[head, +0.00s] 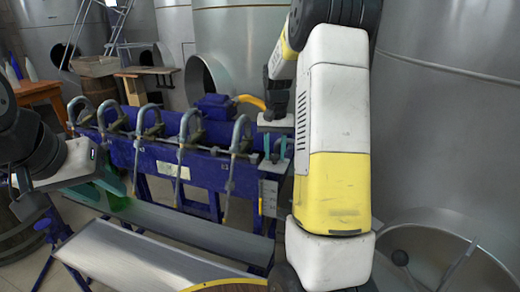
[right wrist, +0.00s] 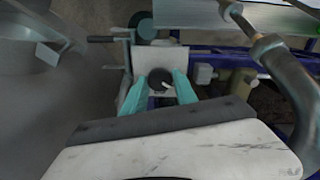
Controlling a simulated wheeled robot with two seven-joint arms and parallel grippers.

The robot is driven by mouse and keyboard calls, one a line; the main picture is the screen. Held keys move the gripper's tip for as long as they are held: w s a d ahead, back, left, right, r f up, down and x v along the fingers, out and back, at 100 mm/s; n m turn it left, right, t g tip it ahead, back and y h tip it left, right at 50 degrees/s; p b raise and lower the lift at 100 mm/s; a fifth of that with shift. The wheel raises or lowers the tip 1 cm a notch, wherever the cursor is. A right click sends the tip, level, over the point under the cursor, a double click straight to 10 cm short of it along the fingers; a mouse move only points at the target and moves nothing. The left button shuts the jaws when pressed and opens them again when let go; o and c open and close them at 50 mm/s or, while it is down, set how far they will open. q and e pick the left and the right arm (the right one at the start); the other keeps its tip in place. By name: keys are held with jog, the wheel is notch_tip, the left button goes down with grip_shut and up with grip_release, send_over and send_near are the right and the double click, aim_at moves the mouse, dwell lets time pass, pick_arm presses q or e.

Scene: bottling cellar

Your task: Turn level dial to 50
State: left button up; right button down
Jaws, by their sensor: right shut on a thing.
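The level dial (right wrist: 158,80) is a round black knob with a white pointer mark, on a pale plate (right wrist: 170,60) in the right wrist view. The pointer slants toward the lower right there; no scale numbers are readable. My right gripper (right wrist: 157,88) has its teal fingers on both sides of the knob and is shut on it. In the head view my right gripper (head: 276,150) is at the right end of the blue filler, above a grey box (head: 270,190); the dial is hidden there. My left gripper (head: 112,190) is at the left, away from the dial; its finger gap is unclear.
The blue filler (head: 205,168) carries several curved metal spouts (head: 188,128) left of my right gripper. A grey metal shelf (head: 185,232) runs in front. Large steel tanks (head: 440,130) stand behind and to the right. A wooden table (head: 40,92) is at the far left.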

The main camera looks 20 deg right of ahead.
aim_at(275, 156)
dwell(0.5)
jog(key=c, duration=1)
grip_release()
jog(key=shift+o, duration=0.2)
notch_tip(275, 156, up, 8)
jog(key=shift+f, duration=0.1)
